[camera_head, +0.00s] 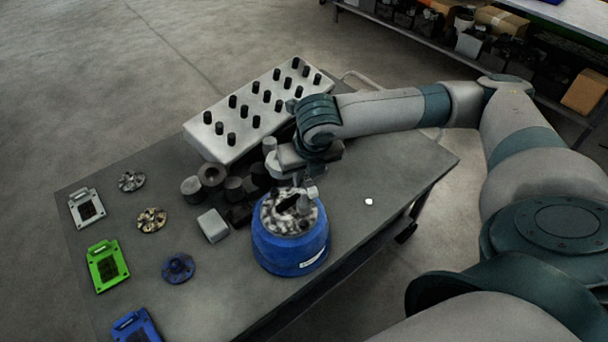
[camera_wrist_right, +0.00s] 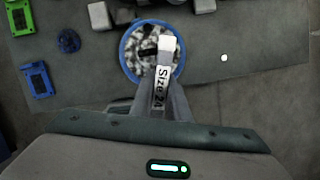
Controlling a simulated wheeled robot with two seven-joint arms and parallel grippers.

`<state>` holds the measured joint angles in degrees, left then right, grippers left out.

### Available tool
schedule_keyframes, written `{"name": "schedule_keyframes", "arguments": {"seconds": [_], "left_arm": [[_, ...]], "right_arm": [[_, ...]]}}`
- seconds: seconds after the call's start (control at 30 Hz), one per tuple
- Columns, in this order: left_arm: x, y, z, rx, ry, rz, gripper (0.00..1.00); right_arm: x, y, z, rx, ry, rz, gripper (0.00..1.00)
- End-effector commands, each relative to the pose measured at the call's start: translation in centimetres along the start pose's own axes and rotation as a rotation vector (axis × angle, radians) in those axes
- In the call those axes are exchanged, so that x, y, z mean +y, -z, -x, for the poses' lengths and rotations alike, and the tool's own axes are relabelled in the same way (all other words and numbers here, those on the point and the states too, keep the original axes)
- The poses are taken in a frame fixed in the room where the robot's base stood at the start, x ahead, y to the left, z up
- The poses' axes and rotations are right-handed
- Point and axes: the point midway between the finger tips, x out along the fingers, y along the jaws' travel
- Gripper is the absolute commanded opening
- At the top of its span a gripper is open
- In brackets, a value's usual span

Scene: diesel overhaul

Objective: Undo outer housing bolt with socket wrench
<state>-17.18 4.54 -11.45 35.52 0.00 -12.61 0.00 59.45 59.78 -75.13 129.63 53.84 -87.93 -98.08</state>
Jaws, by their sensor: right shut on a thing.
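The blue round housing (camera_head: 290,250) stands near the front edge of the table, with a grey, mottled metal top. Its blue rim also shows in the right wrist view (camera_wrist_right: 126,62). My right gripper (camera_head: 303,170) is above the housing's top. It is shut on the socket wrench, whose pale handle (camera_wrist_right: 162,88) reads "Size 24" in the right wrist view. The wrench's head (camera_wrist_right: 167,43) shows over the housing's right part. I cannot tell whether the socket sits on a bolt; the bolt itself is hidden. My left gripper is in neither view.
A white block with several black pegs (camera_head: 222,145) stands at the table's back. Dark cylindrical parts (camera_head: 192,188) and a grey box (camera_head: 213,225) lie left of the housing. Green (camera_head: 107,265) and blue (camera_head: 137,326) plates and round discs (camera_head: 178,267) lie further left. The table's right side is mostly clear.

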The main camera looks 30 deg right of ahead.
Motion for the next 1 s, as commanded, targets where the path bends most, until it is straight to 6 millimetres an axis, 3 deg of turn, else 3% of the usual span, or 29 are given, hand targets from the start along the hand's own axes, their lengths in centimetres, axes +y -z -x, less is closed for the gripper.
{"name": "schedule_keyframes", "arguments": {"seconds": [1.0], "left_arm": [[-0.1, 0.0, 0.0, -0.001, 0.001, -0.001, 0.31]], "right_arm": [[0.1, 0.5, -1.7, 0.003, 0.342, -1.1, 0.0]]}}
